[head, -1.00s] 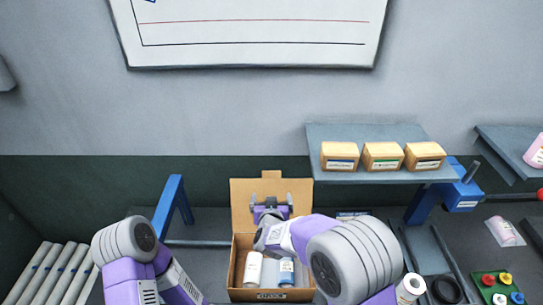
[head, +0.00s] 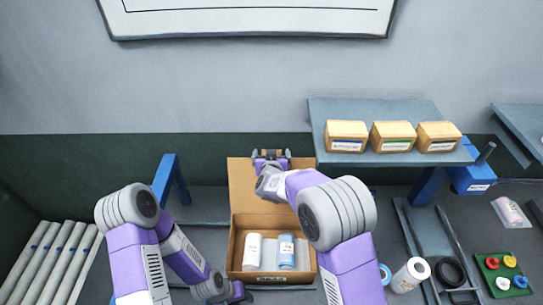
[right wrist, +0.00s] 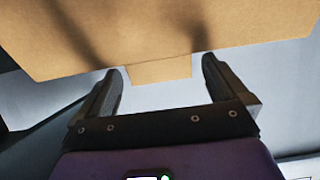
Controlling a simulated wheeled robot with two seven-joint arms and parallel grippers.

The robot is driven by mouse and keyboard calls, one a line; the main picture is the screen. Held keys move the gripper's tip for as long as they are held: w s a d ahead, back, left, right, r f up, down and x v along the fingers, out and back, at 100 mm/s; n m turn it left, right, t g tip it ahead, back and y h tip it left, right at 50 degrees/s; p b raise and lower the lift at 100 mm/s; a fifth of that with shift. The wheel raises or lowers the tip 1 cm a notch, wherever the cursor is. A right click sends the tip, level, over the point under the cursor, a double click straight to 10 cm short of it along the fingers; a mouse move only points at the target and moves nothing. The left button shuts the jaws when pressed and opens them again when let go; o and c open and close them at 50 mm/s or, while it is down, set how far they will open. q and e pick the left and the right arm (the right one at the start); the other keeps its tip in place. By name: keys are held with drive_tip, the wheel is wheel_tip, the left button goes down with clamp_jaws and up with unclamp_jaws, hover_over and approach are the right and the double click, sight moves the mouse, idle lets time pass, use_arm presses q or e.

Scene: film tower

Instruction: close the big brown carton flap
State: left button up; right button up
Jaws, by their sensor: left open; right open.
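The brown carton (head: 234,262) stands open on the table in the head view. Its big flap (head: 241,187) stands up at the back. A white bottle (head: 253,249) and a blue-and-white bottle (head: 287,250) are inside. My right gripper (head: 271,154) is open at the flap's top edge. In the right wrist view the flap (right wrist: 200,28) fills the top, and its small tab (right wrist: 160,70) shows between the open fingers; contact cannot be told. My left gripper (head: 240,293) is open, low beside the carton's front left corner, partly cut by the frame.
A shelf (head: 320,112) with several small tan boxes (head: 394,136) is at the right above the table. A blue post (head: 170,183) stands left of the carton. A white roll (head: 411,274) and a black ring (head: 451,272) lie to the right. White rollers (head: 50,260) are at far left.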

drive_tip(key=shift+w+f, duration=0.1)
drive_tip(key=shift+w, duration=0.05)
drive_tip(key=c, duration=1.5)
drive_tip(key=shift+s+r, duration=0.25)
drive_tip(key=shift+s, duration=0.35)
